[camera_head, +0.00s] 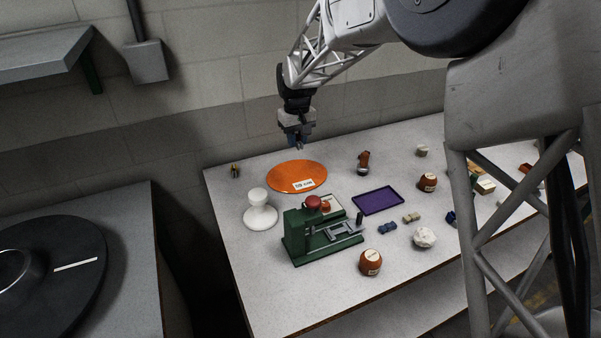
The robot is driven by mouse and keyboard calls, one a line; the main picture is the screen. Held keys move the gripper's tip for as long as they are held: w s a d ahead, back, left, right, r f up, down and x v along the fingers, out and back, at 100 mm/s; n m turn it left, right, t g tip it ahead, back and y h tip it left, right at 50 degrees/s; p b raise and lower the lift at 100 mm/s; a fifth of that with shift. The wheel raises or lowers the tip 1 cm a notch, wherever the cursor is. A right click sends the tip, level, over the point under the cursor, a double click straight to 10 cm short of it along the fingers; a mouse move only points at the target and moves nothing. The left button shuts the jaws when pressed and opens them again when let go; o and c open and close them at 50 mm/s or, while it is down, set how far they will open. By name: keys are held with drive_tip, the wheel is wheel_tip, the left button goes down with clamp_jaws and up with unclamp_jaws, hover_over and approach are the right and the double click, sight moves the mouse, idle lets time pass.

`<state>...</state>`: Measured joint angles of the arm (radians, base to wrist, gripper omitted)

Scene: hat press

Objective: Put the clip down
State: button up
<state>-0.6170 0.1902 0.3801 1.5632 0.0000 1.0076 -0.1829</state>
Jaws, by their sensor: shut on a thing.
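My gripper (297,142) hangs in the air above the back of the table, over the orange disc. It is shut on the clip, of which only a small dark blue part seems to show at the fingertips. The fingers hide most of it, and its shape is too small to make out. The orange round disc (284,177) lies flat at the back left of the table and carries a white label (303,185). The gripper is clear of the disc and the table.
A green press (305,245) with a red knob and a white stand (260,213) stand in front of the disc. A purple tray (377,201) lies to the right. Small blue (387,227) and beige (411,217) pieces, a white lump (425,237) and brown pots (371,262) are nearby.

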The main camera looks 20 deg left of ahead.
hover_over(296, 180)
drive_tip(key=f, duration=0.2)
drive_tip(key=shift+w+f, duration=0.15)
drive_tip(key=shift+f, duration=2.3)
drive_tip(key=shift+f, duration=2.5)
drive_tip(key=shift+f, duration=2.5)
drive_tip(key=shift+f, duration=0.15)
drive_tip(key=o, duration=0.9)
